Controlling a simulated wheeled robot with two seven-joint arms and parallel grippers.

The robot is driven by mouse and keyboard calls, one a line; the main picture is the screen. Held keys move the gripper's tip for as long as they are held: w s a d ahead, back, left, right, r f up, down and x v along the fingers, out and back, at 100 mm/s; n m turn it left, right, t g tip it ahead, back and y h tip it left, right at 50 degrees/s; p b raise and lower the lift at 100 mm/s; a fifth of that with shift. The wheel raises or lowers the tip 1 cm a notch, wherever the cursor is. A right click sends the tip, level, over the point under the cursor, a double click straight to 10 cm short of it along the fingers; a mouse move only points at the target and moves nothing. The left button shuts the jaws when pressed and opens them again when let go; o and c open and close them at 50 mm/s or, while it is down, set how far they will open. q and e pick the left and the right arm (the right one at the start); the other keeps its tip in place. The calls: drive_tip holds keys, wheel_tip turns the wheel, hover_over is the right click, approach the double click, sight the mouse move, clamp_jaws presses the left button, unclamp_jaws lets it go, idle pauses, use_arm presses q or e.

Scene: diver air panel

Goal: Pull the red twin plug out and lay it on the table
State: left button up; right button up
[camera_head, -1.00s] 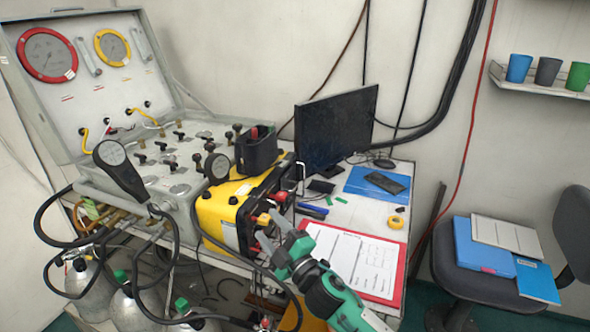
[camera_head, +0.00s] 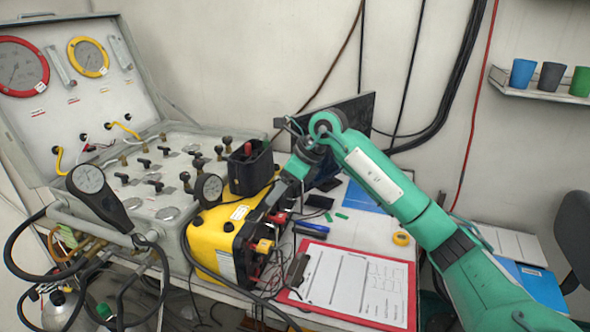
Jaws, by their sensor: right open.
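The yellow box (camera_head: 215,237) stands at the table's front edge, with its dark connector face turned to the right. A small red plug (camera_head: 279,217) sits at the upper part of that face, and a yellow plug (camera_head: 265,246) sits below it. I cannot make out the red plug's two prongs. My right arm reaches in from the right and bends down, with my right gripper (camera_head: 271,203) just above the red plug. It is open. Its fingers are small and dark against the box, so I cannot tell whether they touch the plug. My left gripper is not in view.
A red-framed clipboard (camera_head: 350,288) lies right of the box, near a blue marker (camera_head: 311,229) and a yellow tape roll (camera_head: 401,238). A black holder (camera_head: 250,170) stands on the box. The grey panel case (camera_head: 150,195) is at the left. Black cables hang in front.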

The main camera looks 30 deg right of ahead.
sight(285, 216)
drive_tip(key=d+r+h, duration=0.2)
drive_tip(key=d+h, duration=0.1)
drive_tip(key=d, duration=0.3)
drive_tip(key=p+x, duration=0.3)
drive_tip(key=x, duration=1.1)
drive_tip(key=shift+s+a, duration=0.1)
drive_tip(key=shift+a, duration=0.05)
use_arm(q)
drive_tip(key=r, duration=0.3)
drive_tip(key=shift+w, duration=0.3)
use_arm(e)
drive_tip(key=shift+r, duration=0.1)
drive_tip(key=c, duration=1.2)
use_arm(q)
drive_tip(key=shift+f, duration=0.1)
use_arm(e)
drive_tip(key=shift+g, duration=0.3)
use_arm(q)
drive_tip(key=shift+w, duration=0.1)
use_arm(e)
drive_tip(key=shift+s+d, duration=0.2)
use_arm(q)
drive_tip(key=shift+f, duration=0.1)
use_arm(e)
drive_tip(key=shift+s+d, duration=0.4)
drive_tip(key=shift+s, duration=0.05)
